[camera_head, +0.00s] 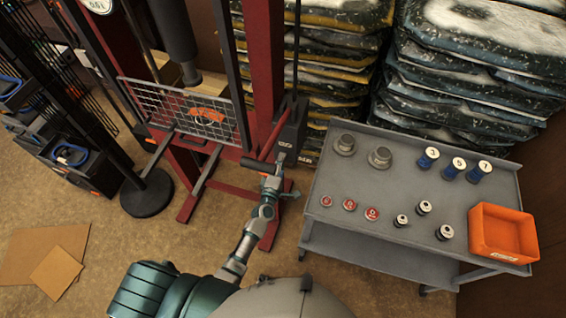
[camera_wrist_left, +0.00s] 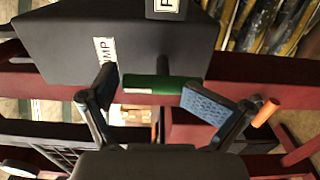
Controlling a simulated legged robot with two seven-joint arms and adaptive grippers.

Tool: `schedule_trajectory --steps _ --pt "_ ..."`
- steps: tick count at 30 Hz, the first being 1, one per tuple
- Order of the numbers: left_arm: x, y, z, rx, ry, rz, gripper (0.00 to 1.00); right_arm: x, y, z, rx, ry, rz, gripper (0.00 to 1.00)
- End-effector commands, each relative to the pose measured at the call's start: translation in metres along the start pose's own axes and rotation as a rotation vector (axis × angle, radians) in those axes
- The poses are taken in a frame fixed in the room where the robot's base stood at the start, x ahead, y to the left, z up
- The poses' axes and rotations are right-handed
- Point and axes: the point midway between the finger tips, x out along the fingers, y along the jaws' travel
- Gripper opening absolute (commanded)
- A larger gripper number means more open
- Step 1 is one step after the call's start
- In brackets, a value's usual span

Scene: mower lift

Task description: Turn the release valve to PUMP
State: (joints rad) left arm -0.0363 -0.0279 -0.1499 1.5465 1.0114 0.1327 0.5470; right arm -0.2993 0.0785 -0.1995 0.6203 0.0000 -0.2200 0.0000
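The release valve is a green handle (camera_wrist_left: 160,83) on a short dark stem, on the side of the black pump box (camera_wrist_left: 110,40). A white label reading PUMP (camera_wrist_left: 105,50) is on the box left of the handle. In the head view the pump box (camera_head: 290,132) sits low on the red press frame. My left gripper (camera_head: 275,185) is just in front of the box. In the left wrist view its fingers (camera_wrist_left: 152,100) are spread, with the green handle beyond and between the tips. Contact cannot be told. My right gripper is not in view.
A grey cart (camera_head: 385,240) with several weights and an orange bin (camera_head: 503,233) stands to the right. Stacked bags (camera_head: 490,60) are behind it. A mesh guard (camera_head: 190,108) is on the press frame. Cardboard (camera_head: 45,255) lies on the floor at left.

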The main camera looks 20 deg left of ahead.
Motion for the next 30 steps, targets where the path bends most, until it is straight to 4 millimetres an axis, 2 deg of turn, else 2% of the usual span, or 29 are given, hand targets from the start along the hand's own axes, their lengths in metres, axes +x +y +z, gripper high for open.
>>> schedule_trajectory --steps 1,5,8,15,21,25,30 --pt "-0.004 -0.012 -0.001 0.001 -0.001 -0.022 1.00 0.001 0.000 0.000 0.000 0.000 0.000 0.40" --pt "-0.008 -0.012 -0.001 0.002 0.000 -0.022 1.00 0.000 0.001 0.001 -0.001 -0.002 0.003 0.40" --pt "-0.021 -0.012 0.000 0.002 0.000 -0.022 1.00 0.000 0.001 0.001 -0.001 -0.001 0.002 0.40" --pt "-0.073 -0.006 0.002 0.005 -0.001 -0.013 1.00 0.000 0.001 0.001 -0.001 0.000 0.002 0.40" --pt "-0.107 -0.004 0.002 0.004 -0.001 -0.007 1.00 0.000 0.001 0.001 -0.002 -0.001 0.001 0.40" --pt "-0.118 -0.002 0.003 0.004 -0.001 -0.003 1.00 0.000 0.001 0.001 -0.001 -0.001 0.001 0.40" --pt "-0.121 -0.001 0.003 0.003 -0.001 -0.001 1.00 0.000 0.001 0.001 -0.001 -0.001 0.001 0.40"
